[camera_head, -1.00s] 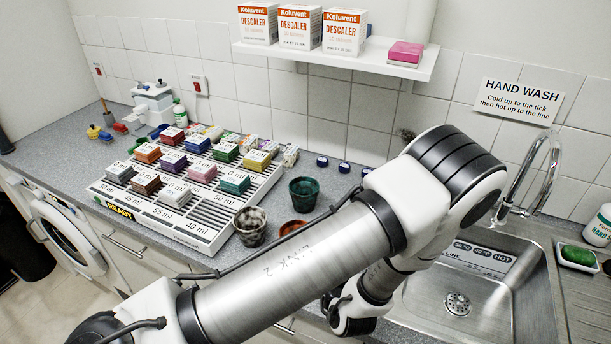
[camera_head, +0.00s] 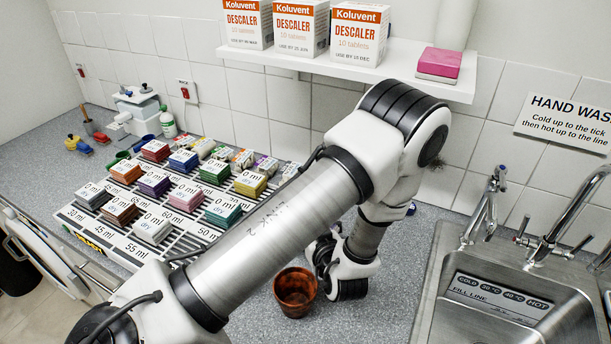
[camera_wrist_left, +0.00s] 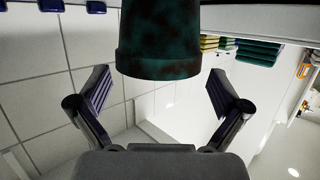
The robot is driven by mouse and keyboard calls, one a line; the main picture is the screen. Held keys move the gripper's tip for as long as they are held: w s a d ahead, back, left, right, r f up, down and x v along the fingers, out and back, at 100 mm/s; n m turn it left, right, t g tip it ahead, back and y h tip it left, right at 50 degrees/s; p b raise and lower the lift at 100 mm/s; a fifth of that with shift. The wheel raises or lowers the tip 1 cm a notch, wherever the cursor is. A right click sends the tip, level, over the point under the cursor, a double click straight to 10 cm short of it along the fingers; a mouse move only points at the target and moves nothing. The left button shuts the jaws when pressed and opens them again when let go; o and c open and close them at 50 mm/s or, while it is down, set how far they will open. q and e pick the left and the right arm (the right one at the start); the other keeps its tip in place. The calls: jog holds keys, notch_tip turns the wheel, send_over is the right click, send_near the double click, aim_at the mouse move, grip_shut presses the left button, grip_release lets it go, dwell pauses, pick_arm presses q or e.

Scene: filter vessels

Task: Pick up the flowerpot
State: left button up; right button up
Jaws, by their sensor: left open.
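A dark green mottled pot (camera_wrist_left: 158,45) fills the top middle of the left wrist view, its near end just ahead of my left gripper (camera_wrist_left: 159,74). The gripper's two fingers are open and spread to either side of the pot, with gaps between. In the head view my left arm hides this pot and the fingers; only the wrist (camera_head: 345,270) shows, low over the counter. A reddish-brown pot (camera_head: 295,292) stands on the counter just left of that wrist. My right gripper is not in view.
A striped rack (camera_head: 85,225) with several coloured labelled blocks covers the counter at left. A steel sink (camera_head: 440,285) with taps is at right. A shelf (camera_head: 460,92) with descaler boxes and a pink block overhangs the back. Bare counter (camera_head: 395,300) lies between wrist and sink.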

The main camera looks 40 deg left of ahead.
pick_arm(q)
jog(key=x, duration=0.3)
jog(key=shift+w+a+f, duration=0.2)
jog(key=shift+w+f, duration=0.1)
jog(key=shift+f, duration=0.05)
jog(key=shift+s+d+r, duration=0.25)
jog(key=shift+c, duration=1.1)
jog(key=shift+d, duration=0.1)
jog(key=c, duration=0.6)
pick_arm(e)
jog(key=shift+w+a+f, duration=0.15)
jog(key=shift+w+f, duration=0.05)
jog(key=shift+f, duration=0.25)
